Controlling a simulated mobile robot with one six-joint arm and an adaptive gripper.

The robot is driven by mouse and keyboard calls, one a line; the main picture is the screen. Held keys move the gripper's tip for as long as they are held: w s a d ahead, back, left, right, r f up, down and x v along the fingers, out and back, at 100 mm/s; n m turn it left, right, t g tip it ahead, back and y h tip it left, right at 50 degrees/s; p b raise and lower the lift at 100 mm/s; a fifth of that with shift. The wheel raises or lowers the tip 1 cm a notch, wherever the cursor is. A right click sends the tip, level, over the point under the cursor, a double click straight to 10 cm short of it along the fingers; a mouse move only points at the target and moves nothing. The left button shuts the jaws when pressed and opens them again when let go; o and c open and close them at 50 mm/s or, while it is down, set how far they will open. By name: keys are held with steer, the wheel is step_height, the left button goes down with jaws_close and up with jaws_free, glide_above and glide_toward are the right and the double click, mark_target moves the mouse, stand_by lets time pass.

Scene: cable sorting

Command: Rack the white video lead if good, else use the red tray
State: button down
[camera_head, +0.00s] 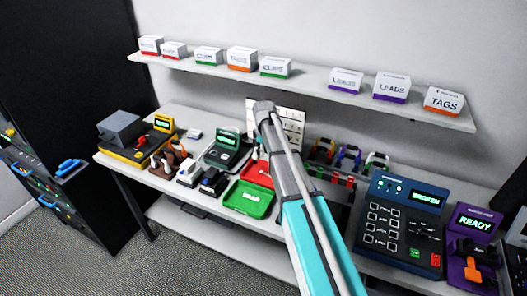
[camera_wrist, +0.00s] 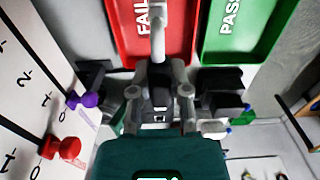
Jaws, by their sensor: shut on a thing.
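In the wrist view my gripper (camera_wrist: 159,92) is shut on a pale grey-white piece with a stem (camera_wrist: 158,38), which looks like part of the white lead. Its ends cannot be made out clearly. The red tray (camera_wrist: 128,42), marked FAIL, lies beyond it, and the green tray (camera_wrist: 247,50), marked PASS, is to its right. A dark teal device (camera_wrist: 160,152) with a lit display is close below the gripper. In the head view the red tray (camera_head: 264,171) is partly behind my arm, which hides my gripper. The blue tester (camera_head: 401,222) reads BROKEN.
The purple device (camera_head: 475,236) at right reads READY. A yellow-and-black device (camera_head: 140,145) stands at left. A white panel with coloured pegs (camera_wrist: 30,110) is close on the wrist view's left. Several bundled leads (camera_head: 349,158) stand behind my arm. Labelled boxes line the shelf (camera_head: 310,86).

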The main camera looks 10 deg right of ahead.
steer(key=shift+w+d, duration=0.2)
steer(key=shift+w, duration=0.35)
steer(key=shift+f, duration=0.2)
steer(key=shift+f+b, duration=2.6)
steer(key=shift+b, duration=0.15)
steer(key=shift+s, duration=0.1)
steer(key=shift+f+b, duration=0.9)
stand_by(1.2)
